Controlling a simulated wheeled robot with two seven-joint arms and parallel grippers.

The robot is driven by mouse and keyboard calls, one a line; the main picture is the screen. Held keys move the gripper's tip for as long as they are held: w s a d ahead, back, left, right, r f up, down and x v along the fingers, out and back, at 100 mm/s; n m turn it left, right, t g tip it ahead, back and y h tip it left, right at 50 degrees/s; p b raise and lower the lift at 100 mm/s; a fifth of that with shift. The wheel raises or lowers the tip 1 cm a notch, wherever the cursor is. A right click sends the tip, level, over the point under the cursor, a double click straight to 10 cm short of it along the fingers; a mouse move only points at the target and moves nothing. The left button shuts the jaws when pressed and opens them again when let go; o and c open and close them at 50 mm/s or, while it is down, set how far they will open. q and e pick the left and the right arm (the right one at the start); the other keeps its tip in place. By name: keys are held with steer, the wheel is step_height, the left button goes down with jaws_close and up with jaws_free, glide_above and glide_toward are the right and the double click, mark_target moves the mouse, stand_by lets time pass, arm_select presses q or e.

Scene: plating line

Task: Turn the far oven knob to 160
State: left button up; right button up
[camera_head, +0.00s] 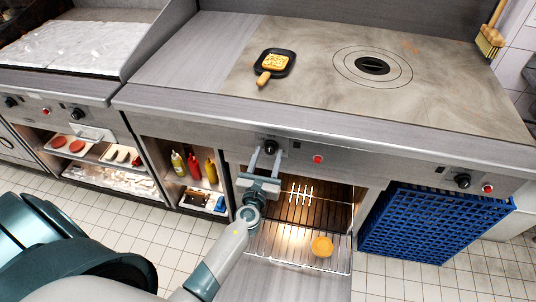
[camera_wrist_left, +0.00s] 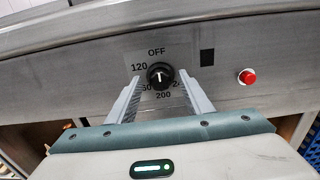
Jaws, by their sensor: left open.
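A black oven knob (camera_head: 270,147) sits on the steel front panel above the open oven. In the left wrist view the knob (camera_wrist_left: 160,75) has a white pointer line that stands about upright, its upper end toward OFF. The labels around it read OFF, 120 and 200; the one at lower left is partly hidden and shows "60". My left gripper (camera_head: 267,156) is open, with one finger on each side of the knob. In the left wrist view the gripper (camera_wrist_left: 160,92) shows gaps to the knob on both sides. My right gripper is not in view.
A red button (camera_head: 318,159) is right of the knob. Another knob (camera_head: 463,181) is farther right, above a blue crate (camera_head: 430,222). Below, the oven holds a wire rack (camera_head: 285,245) with an orange round item (camera_head: 322,246). A black pan (camera_head: 287,68) stands on the cooktop.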

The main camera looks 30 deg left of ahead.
arm_select(q)
steer(key=shift+w, duration=0.2)
steer(key=c, duration=1)
